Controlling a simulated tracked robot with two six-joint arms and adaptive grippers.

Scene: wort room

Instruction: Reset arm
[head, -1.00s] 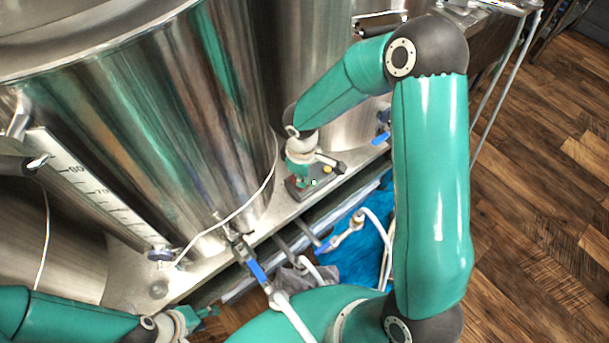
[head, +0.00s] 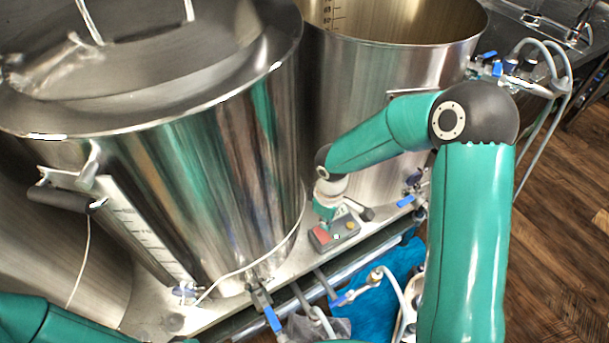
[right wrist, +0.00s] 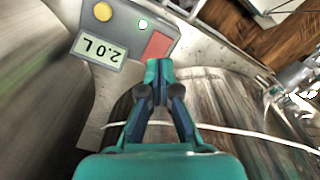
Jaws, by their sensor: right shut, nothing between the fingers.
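My right gripper (head: 327,212) is at the grey control box (head: 345,228) on the steel ledge between the two kettles. In the right wrist view its teal fingertips (right wrist: 158,70) are together with nothing between them. They lie in front of the box (right wrist: 90,73), close to its red button (right wrist: 158,46); I cannot tell whether they touch it. The box has a yellow button (right wrist: 103,12), a small green one and an upside-down display reading 2.0 L (right wrist: 97,49). My left arm (head: 60,322) shows at the lower left, its gripper out of frame.
A large steel kettle (head: 215,150) with a handle and a level scale (head: 140,235) stands left of my right arm. A second, open kettle (head: 400,60) stands behind. Valves with blue levers (head: 272,318), hoses and a blue cloth (head: 375,305) lie along the front. Wooden floor (head: 560,240) is clear at right.

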